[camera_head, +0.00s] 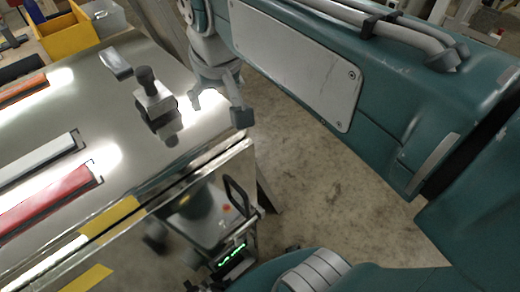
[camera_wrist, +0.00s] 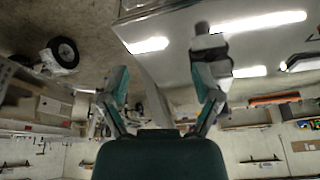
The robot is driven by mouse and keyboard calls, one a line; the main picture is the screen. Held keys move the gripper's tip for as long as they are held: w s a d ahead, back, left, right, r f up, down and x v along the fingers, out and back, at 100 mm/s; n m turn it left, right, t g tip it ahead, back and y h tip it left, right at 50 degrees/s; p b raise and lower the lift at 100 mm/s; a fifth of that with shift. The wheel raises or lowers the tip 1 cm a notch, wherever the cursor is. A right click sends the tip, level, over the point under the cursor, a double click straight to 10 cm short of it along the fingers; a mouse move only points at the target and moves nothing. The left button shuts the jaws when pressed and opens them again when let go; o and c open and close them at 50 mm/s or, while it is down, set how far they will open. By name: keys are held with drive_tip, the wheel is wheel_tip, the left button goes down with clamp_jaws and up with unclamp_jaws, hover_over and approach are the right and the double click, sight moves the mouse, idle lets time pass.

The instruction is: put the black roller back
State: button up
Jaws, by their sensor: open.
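A small grey block fitting with a dark rounded knob on top (camera_head: 146,77) stands on the shiny metal surface (camera_head: 85,110), near its right edge. It is the nearest match for the black roller, but I cannot be sure. My gripper (camera_head: 218,104) is open and empty, to the right of the fitting and apart from it in the head view. In the wrist view my two fingers (camera_wrist: 162,88) are spread wide. A dark knobbed piece (camera_wrist: 202,30), apparently the same fitting, shows by the right fingertip, partly hidden by it. I cannot tell whether they touch.
A red strip (camera_head: 45,199), a grey strip (camera_head: 40,160) and an orange strip (camera_head: 22,88) lie on the metal surface. Yellow (camera_head: 72,35) and grey bins stand behind. A black-tyred wheel (camera_wrist: 65,52) shows at left in the wrist view. Bare concrete floor (camera_head: 330,190) lies right.

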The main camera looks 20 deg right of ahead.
drive_tip(key=s+d+f+t, duration=0.1)
drive_tip(key=s+d+f, duration=0.2)
drive_tip(key=s+f, duration=0.3)
wheel_tip(320, 180, down, 4)
drive_tip(key=shift+s+f+t, duration=0.2)
drive_tip(key=shift+s+t, duration=0.15)
drive_tip(key=shift+t, duration=0.05)
idle(0.8)
